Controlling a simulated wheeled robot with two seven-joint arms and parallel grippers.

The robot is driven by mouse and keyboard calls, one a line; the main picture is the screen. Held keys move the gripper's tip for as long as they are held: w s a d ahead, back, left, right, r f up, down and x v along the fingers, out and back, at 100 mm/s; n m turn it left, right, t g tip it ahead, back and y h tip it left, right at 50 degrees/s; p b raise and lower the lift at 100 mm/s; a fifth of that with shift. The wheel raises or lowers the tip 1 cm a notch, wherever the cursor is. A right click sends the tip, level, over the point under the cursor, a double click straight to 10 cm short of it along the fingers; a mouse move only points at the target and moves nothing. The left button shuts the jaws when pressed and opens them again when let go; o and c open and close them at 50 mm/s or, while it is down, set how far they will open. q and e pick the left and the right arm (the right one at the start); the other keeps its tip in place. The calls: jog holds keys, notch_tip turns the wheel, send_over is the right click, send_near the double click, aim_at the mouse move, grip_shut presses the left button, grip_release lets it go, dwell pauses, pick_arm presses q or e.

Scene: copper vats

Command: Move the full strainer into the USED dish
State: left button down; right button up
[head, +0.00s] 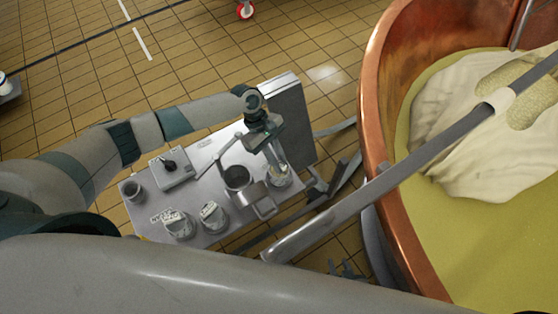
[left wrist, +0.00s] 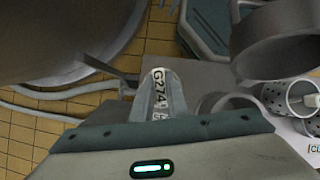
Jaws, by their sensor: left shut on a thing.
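My left gripper (head: 276,161) reaches down over the right end of a small metal table, above a round pale thing (head: 280,178). In the left wrist view my left gripper (left wrist: 158,92) is shut on a strainer whose tag (left wrist: 159,88) reads G274. The strainer's body and contents are mostly hidden behind the fingers. Two pale strainer groups, one at the left (head: 178,224) and one at its right (head: 212,217), stand at the table's front. Perforated strainers (left wrist: 285,94) also show in the left wrist view, beside a partly cut-off label. No USED label is readable. My right gripper is not in view.
The metal table (head: 205,150) also carries a dark round pot (head: 237,178), a metal frame (head: 260,201), a box with a black knob (head: 171,166) and a grey cup (head: 133,190). A copper vat (head: 373,120) stands close on the right, with a long bar (head: 390,177) across it.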

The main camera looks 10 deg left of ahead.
dwell(0.4)
pick_arm(q)
jog(key=c, duration=1.6)
grip_release()
jog(key=shift+c, duration=0.2)
pick_arm(e)
jog(key=shift+d+r, duration=0.1)
jog(key=shift+d, duration=0.1)
pick_arm(q)
jog(key=v, duration=1.7)
jog(key=shift+b, duration=0.4)
pick_arm(e)
jog(key=shift+s+d+f+g, duration=0.35)
jog(key=shift+d+g, duration=0.25)
jog(key=shift+g, duration=0.1)
jog(key=shift+s, duration=0.15)
